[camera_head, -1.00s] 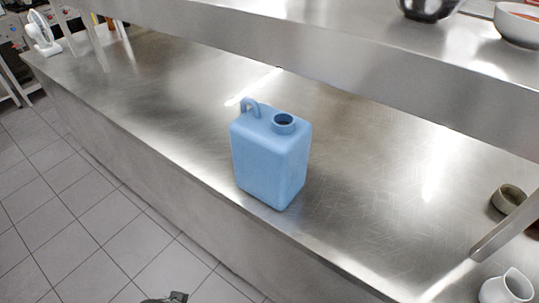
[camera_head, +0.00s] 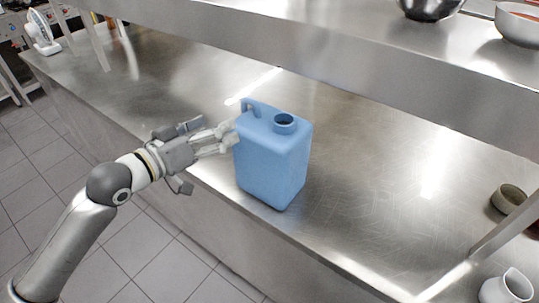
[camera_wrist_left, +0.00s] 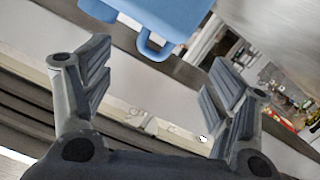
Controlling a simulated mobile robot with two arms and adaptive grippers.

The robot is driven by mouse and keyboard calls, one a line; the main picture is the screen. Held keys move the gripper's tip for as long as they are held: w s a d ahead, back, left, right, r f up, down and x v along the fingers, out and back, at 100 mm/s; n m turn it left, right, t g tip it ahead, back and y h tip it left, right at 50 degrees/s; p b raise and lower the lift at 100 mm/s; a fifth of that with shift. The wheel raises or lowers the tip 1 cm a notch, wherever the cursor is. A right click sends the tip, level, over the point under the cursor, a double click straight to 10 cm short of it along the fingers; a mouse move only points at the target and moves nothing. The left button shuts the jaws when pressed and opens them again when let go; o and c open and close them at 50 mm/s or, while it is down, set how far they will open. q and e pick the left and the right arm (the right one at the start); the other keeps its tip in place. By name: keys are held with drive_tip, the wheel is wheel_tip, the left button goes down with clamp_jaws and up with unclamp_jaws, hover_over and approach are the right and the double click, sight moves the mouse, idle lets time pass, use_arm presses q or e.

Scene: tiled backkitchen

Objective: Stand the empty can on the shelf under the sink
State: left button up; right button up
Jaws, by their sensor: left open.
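The can is a light blue jerrycan (camera_head: 272,165) with an open round neck and a loop handle. It stands upright on the steel counter (camera_head: 350,190), near its front edge. My left gripper (camera_head: 228,138) comes in from the left, its fingertips close to the can's left side, just below the handle. In the left wrist view the jaws (camera_wrist_left: 162,78) are apart with nothing between them. There the can (camera_wrist_left: 172,14) and its handle (camera_wrist_left: 152,48) show beyond the fingertips at the top. Whether a fingertip touches the can is unclear. My right gripper is out of view. No sink is visible.
A steel overshelf (camera_head: 330,62) runs above the back of the counter, with bowls (camera_head: 522,24) on it. A small bowl (camera_head: 508,198) and a white jug (camera_head: 507,287) stand at right. A fan (camera_head: 41,32) is far left. The counter around the can is clear.

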sight(247, 116)
use_arm(q)
drive_tip(key=x, duration=0.2)
drive_tip(key=p+x, duration=0.1)
drive_tip(key=x, duration=0.2)
drive_tip(key=shift+w+d+r, duration=0.2)
drive_tip(key=shift+w+r, duration=0.1)
drive_tip(key=shift+w+d+p, duration=0.35)
drive_tip(key=shift+p, duration=0.3)
drive_tip(key=p+x, duration=0.1)
drive_tip(key=x, duration=0.2)
drive_tip(key=shift+f, duration=0.1)
drive_tip(key=shift+w+d+f+p, duration=0.25)
drive_tip(key=shift+w+d+p, duration=0.15)
drive_tip(key=shift+w, duration=0.1)
drive_tip(key=shift+s+a, duration=0.1)
drive_tip(key=c, duration=0.3)
drive_tip(key=shift+f, duration=0.1)
drive_tip(key=c, duration=1.2)
clamp_jaws()
